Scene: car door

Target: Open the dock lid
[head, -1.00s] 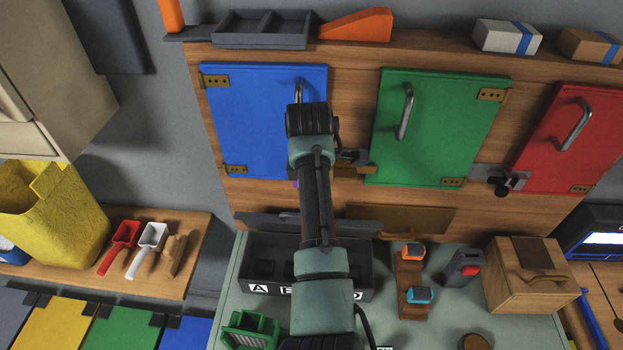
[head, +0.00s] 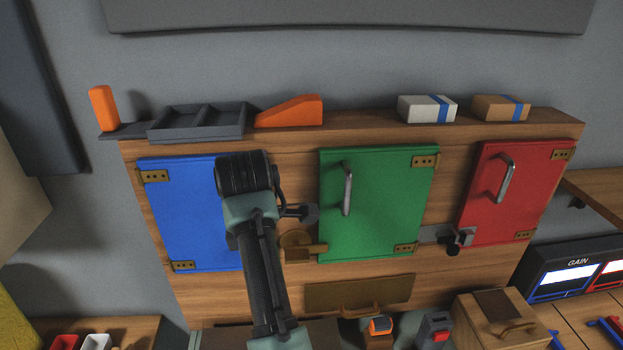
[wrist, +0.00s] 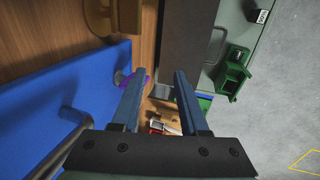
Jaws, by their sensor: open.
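The dock is mostly below the frame in the head view; a flat grey-brown top (head: 315,334), probably its lid, shows at the bottom edge, partly behind my arm. In the wrist view a dark grey panel (wrist: 187,40), probably the same lid, lies along the wooden wall. I cannot tell how far it is raised. My gripper (wrist: 158,72) is open, with nothing between its fingers. It is beside the blue door, and the dark panel is beyond and right of its fingertips in the wrist view. My wrist hides the fingers in the head view.
The blue door (head: 185,215), green door (head: 385,200) and red door (head: 520,190) are shut, with protruding handles. A wooden box (head: 500,318) stands lower right. Free floor (wrist: 285,100) shows at right in the wrist view.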

